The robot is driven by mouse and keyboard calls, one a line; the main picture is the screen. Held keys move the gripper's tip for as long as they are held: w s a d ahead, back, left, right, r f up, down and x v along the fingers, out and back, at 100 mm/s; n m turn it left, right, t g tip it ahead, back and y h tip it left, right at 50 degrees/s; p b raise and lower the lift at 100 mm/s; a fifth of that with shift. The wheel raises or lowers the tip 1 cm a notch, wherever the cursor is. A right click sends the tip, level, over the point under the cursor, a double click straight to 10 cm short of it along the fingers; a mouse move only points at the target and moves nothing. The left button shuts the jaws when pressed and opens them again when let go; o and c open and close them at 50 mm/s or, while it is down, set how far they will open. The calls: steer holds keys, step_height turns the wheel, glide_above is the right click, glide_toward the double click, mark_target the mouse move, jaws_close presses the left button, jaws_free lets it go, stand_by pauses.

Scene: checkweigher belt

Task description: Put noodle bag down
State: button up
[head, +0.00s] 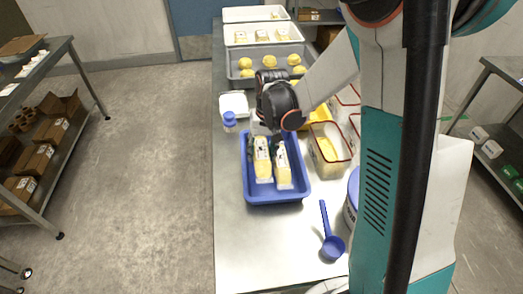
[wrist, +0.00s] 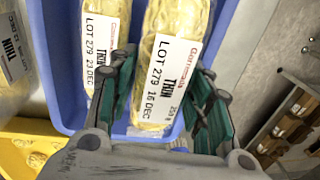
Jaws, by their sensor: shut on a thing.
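My gripper (wrist: 165,85) is shut on a yellow noodle bag (wrist: 172,55) with a white label reading LOT 279, 16 DEC, THIN. In the head view this bag (head: 262,160) is the left one in the blue tray (head: 275,197), and my gripper (head: 264,136) is at its far end. Its fingers lie along both sides of the bag. A second noodle bag (head: 282,165) lies close beside it, apart by a narrow gap; the wrist view shows its label (wrist: 102,50) with 23 DEC. Whether the held bag touches the tray floor is hidden.
A blue scoop (head: 331,240) lies near the belt's right edge. Red-rimmed tubs (head: 328,160) stand right of the tray. The metal surface (head: 245,245) in front is clear.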

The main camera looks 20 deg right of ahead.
mark_target(266, 147)
steer(key=o, duration=1.2)
steer(key=shift+o, duration=0.2)
step_height(266, 147, up, 13)
steer(key=d+p, duration=0.1)
steer(key=p, duration=0.4)
steer(key=s+r+n+t, duration=0.1)
steer(key=s+r+t, duration=0.2)
steer(key=s, duration=0.6)
steer(key=s+a+r+n+t+h, duration=0.1)
steer(key=s+r+t, duration=0.3)
steer(key=s+r, duration=0.3)
steer(key=shift+s+n, duration=0.3)
steer(key=shift+s, duration=0.9)
